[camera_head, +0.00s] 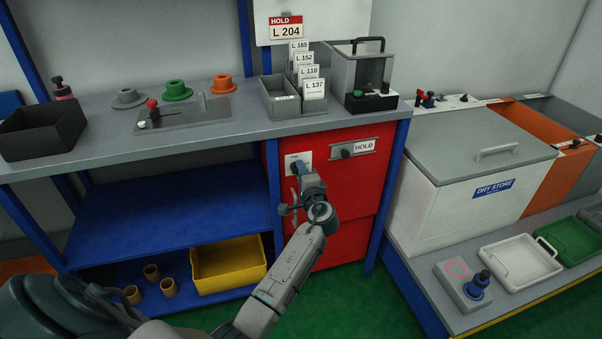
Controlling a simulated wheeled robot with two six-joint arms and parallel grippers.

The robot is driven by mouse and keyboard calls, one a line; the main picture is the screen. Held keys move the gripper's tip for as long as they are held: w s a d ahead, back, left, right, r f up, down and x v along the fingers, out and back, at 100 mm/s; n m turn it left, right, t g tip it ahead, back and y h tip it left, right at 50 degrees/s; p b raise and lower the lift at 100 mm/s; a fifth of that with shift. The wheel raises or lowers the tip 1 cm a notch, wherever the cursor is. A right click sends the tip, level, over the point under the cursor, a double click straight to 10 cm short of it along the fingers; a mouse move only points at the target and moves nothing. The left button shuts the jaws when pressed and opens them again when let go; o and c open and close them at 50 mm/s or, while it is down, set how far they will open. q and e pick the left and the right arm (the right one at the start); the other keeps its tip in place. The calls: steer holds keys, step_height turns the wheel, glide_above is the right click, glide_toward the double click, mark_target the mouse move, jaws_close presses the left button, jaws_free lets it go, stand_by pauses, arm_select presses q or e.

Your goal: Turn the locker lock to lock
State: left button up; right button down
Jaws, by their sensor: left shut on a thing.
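The red locker (352,218) stands under the right end of the grey bench. Its lock (293,160) has a pale plate near the top left of the locker front, and a blue part shows at it. My left gripper (298,174) is at this lock, shut on the blue part. The gripper hides much of the lock, so its exact angle is hard to tell. My right gripper is not in view.
The bench (215,133) overhangs the locker. It carries a card tray (280,100), a clear box (365,75) and a dark bin (42,130). Blue shelves (170,210) lie left of the locker. A white DRY STORE chest (450,190) stands to the right.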

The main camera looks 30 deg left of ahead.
arm_select(q)
steer(key=o, duration=0.6)
steer(key=v, duration=1)
steer(key=shift+s+d+b, duration=0.25)
steer(key=shift+s+b, duration=0.05)
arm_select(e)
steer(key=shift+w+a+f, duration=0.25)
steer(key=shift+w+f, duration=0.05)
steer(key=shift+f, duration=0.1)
arm_select(q)
steer(key=shift+f, duration=0.1)
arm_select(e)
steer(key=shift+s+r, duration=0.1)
